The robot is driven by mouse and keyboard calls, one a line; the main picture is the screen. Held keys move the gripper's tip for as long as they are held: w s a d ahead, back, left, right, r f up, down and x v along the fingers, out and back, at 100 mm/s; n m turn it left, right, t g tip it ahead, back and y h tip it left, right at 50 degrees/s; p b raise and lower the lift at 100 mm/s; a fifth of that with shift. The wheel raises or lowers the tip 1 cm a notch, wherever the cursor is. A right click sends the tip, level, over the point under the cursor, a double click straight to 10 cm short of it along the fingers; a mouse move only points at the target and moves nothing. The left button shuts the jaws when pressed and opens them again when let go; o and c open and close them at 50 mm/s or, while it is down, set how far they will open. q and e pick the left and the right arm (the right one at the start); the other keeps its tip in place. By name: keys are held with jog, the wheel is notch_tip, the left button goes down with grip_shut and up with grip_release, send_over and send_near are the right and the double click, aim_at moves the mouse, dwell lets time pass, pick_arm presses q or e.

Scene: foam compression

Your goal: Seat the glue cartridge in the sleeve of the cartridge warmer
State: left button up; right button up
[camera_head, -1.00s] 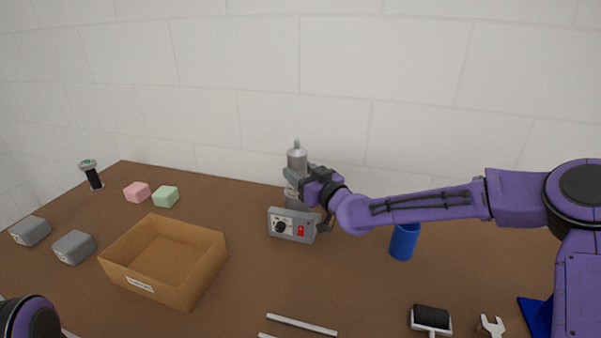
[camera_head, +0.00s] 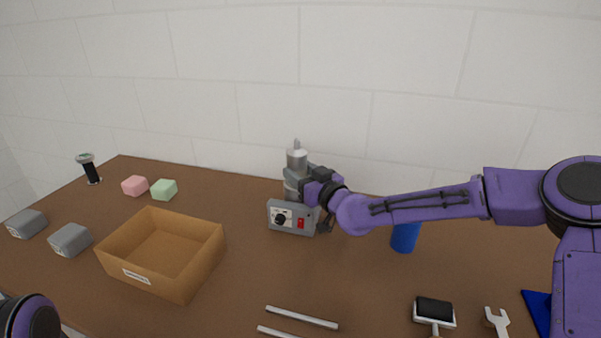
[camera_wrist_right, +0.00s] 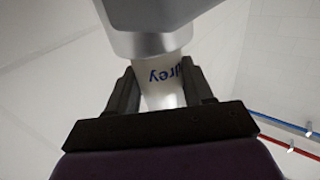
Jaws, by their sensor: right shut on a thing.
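The glue cartridge (camera_head: 297,161) is a pale cylinder with a narrow tip, standing roughly upright at the back middle of the table. The cartridge warmer (camera_head: 292,217) is a grey box with a black knob and a red switch. The cartridge stands above it, and my arm hides part of the sleeve. My right gripper (camera_head: 305,182) is shut on the cartridge. In the right wrist view the cartridge (camera_wrist_right: 160,86), with blue lettering, is between the fingers, against a grey metal body at the top. I cannot tell how deep it sits. My left gripper is out of view.
An open cardboard box (camera_head: 165,250) stands at left, with grey blocks (camera_head: 70,240) beside it and pink (camera_head: 134,186) and green (camera_head: 164,190) blocks behind. A blue cup (camera_head: 405,237) stands right of the warmer, below my right forearm. Metal rods (camera_head: 302,318) lie in front.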

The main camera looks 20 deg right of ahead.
jog(key=shift+f, duration=0.25)
jog(key=o, duration=1.4)
jog(key=shift+r, duration=0.1)
jog(key=shift+s, duration=0.1)
jog(key=shift+s+d+b, duration=0.15)
jog(key=shift+s+b, duration=0.15)
jog(key=shift+s, duration=0.05)
jog(key=b+v, duration=0.1)
jog(key=v, duration=0.8)
jog(key=shift+s, duration=0.3)
